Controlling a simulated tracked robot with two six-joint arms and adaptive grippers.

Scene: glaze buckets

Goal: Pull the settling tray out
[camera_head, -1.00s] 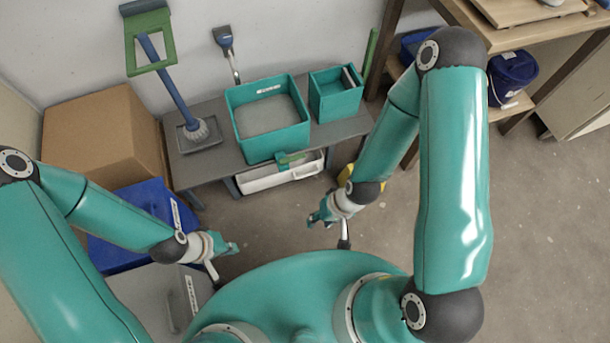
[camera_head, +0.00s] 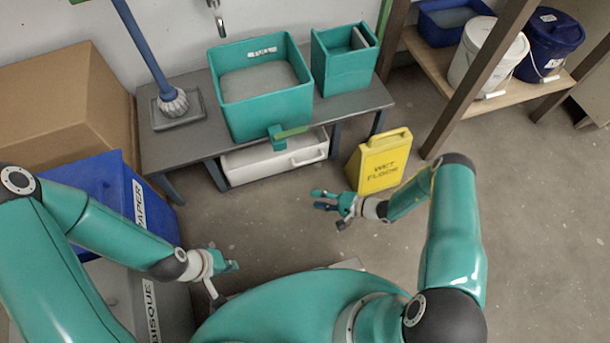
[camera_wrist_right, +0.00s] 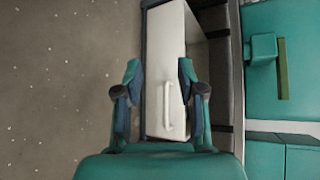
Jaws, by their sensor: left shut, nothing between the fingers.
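The settling tray is a white box (camera_head: 255,163) under the grey bench, its front facing me with a bar handle (camera_head: 309,153) at its right end. The right wrist view shows the tray (camera_wrist_right: 164,42) and its handle (camera_wrist_right: 167,110) beyond my fingers. My right gripper (camera_head: 318,200) is open and empty, above the floor in front of the handle, apart from it. In the right wrist view its fingers (camera_wrist_right: 159,72) frame the tray, the handle nearer the right finger. My left gripper (camera_head: 233,267) is shut and empty, low at left, well away from the tray.
A teal tub (camera_head: 262,105) with a green-levered valve (camera_head: 287,134) stands on the bench (camera_head: 345,105) above the tray. A yellow wet floor sign (camera_head: 380,165) stands right of the tray. A blue bin (camera_head: 150,200) is at left. Floor before the tray is clear.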

